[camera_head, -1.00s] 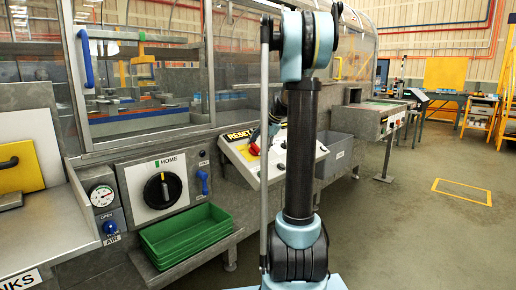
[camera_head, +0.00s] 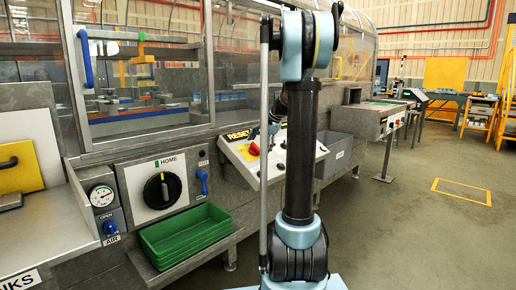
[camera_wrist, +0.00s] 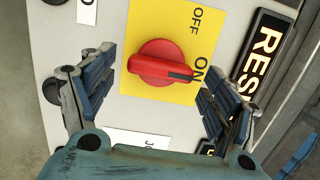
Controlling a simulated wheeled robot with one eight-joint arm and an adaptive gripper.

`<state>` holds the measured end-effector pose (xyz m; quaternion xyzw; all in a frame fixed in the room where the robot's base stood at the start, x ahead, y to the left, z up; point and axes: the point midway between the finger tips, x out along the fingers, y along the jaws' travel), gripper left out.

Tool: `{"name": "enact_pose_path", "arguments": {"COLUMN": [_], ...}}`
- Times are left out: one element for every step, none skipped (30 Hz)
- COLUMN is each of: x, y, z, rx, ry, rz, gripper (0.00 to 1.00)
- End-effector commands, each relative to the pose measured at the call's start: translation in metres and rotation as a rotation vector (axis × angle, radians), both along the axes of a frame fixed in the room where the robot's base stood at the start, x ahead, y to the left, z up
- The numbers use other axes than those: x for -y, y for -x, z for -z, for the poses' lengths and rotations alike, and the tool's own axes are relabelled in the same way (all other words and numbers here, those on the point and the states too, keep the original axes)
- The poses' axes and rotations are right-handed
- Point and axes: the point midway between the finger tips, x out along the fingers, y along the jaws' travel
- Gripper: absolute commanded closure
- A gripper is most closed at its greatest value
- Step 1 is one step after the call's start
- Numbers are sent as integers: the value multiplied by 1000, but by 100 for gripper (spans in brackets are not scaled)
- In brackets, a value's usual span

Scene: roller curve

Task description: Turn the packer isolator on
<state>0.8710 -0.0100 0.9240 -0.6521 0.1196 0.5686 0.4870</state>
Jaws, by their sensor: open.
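The packer isolator is a red rotary knob (camera_wrist: 158,64) on a yellow plate (camera_wrist: 150,22) marked OFF and ON. In the wrist view the black mark on its handle points at the word ON. The knob also shows small in the head view (camera_head: 254,149), on the sloping panel left of my arm's column. My gripper (camera_wrist: 165,85) is open, with one finger on each side of the knob's lower part in the picture. I see no finger touching the knob. In the head view my gripper is mostly hidden behind my arm.
A lit RESET sign (camera_wrist: 264,52) stands close to the right finger. Black buttons (camera_wrist: 52,90) line the panel's left edge. A HOME dial (camera_head: 162,190) and green trays (camera_head: 185,232) are left of the panel. Open floor (camera_head: 420,240) lies to the right.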

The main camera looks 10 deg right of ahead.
Motion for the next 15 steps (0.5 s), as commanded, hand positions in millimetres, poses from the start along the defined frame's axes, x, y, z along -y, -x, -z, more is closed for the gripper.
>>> {"name": "enact_pose_path", "arguments": {"x": [2,4,6,8,11,14,17,19,22,24,27,30,32,34,36], "y": [2,3,5,7,9,11,13,15,18,20,21,23,25,26,29], "z": [-4,-8,-13,-17,-22,-29,-34,-39,-46,-51,-56,-62,-66,-70,-76], "rx": [0,0,0,0,-1,-1,-1,-1,-1,0,0,0,-1,-1,0], "ry": [0,0,0,0,-1,0,0,0,1,0,0,0,0,0,0], "rz": [1,1,1,1,2,3,3,3,2,2,4,4,3,3,2], "gripper": [20,20,20,20,20,20,20,20,20,20,20,20,20,20,20]}}
